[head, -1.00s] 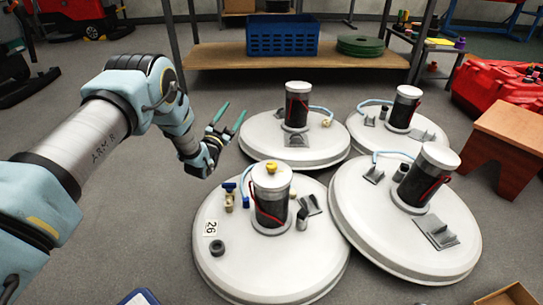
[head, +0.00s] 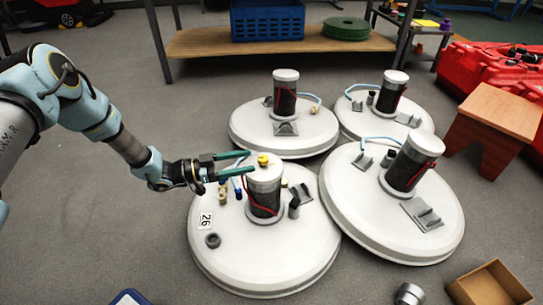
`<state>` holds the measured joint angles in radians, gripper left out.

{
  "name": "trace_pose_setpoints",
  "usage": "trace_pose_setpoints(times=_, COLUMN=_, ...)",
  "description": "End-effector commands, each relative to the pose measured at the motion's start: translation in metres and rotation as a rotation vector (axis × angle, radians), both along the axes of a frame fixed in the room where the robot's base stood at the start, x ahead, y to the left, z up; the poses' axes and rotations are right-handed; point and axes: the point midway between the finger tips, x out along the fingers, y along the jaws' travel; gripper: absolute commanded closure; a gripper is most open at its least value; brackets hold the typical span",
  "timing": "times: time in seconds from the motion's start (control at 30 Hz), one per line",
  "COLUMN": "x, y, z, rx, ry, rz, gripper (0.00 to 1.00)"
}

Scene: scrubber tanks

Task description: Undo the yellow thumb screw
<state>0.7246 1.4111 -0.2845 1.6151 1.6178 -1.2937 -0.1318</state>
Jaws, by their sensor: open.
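That cylinder stands upright on the front-left round white tank lid (head: 228,262), which bears a label reading 26. My gripper (head: 250,163) reaches in from the left at about the height of the cap. Part of the blue hose and the small fittings left of the cylinder are partly hidden by the gripper.
Three other white lids with cylinders stand behind and to the right, one at the back left (head: 250,135). A shelf with a blue crate (head: 267,20) is behind. A wooden stool (head: 495,125) and an open box (head: 492,284) are at right.

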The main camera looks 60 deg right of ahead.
Motion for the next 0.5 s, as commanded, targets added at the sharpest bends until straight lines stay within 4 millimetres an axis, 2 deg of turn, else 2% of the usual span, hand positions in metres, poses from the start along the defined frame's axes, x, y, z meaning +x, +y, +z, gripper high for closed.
trace_pose_setpoints(times=0.3, x=-0.042, y=-0.043, z=-0.002, rx=-0.002, ry=-0.002, rz=-0.001, gripper=0.31)
trace_pose_setpoints(times=0.5, x=-0.058, y=-0.059, z=-0.001, rx=-0.001, ry=-0.003, rz=0.000, gripper=0.31)
